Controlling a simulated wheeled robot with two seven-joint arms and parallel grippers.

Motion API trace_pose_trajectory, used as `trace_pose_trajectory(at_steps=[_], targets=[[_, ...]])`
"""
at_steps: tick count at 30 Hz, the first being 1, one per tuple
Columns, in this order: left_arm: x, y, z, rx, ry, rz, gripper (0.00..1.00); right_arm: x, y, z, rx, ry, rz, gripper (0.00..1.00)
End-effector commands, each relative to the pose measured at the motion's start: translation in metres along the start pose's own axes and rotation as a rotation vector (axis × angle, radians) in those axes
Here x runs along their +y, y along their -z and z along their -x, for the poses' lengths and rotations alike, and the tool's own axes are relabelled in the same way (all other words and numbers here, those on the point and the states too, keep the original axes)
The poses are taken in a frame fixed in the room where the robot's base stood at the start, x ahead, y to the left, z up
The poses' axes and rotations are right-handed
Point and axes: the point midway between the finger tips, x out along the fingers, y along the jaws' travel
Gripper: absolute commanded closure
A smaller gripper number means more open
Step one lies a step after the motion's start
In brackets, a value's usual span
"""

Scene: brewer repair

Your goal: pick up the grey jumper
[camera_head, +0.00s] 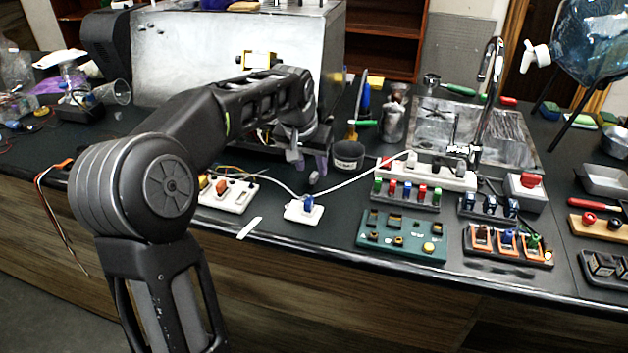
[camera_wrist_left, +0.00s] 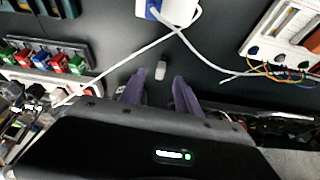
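The small grey jumper (camera_wrist_left: 160,70) lies on the dark table in the left wrist view, just ahead of the gap between the fingers. In the head view a small grey piece that looks like it (camera_head: 313,178) shows just under the fingertips. My left gripper (camera_head: 308,167) points down close above the table, behind a white block with a blue plug. In the left wrist view my left gripper (camera_wrist_left: 158,90) has its two purple fingers apart, with nothing between them. My right gripper is in neither view.
The white block with a blue plug (camera_head: 304,209) and its white cable lie close by. A black cup (camera_head: 347,155) stands to the right. A white panel (camera_head: 228,194) with coloured wires is at left. A metal-cased machine (camera_head: 215,50) stands behind. A green board (camera_head: 402,236) lies to the right.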

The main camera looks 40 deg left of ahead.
Motion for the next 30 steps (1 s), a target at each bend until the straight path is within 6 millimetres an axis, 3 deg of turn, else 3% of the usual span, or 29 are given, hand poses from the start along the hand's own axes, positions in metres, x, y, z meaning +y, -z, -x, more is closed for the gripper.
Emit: trace_pose_trajectory(at_steps=[6,9,26,30], targets=[[-0.001,0.001,-0.032,-0.004,0.000,0.000,0.61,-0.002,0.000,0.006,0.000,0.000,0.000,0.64],[-0.001,0.001,-0.038,-0.003,0.000,0.000,0.61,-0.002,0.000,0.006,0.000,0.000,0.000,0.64],[-0.001,0.001,-0.039,-0.001,0.000,0.000,0.61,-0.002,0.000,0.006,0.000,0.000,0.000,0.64],[-0.001,0.001,-0.039,-0.001,0.000,0.000,0.70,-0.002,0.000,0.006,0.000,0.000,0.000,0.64]])
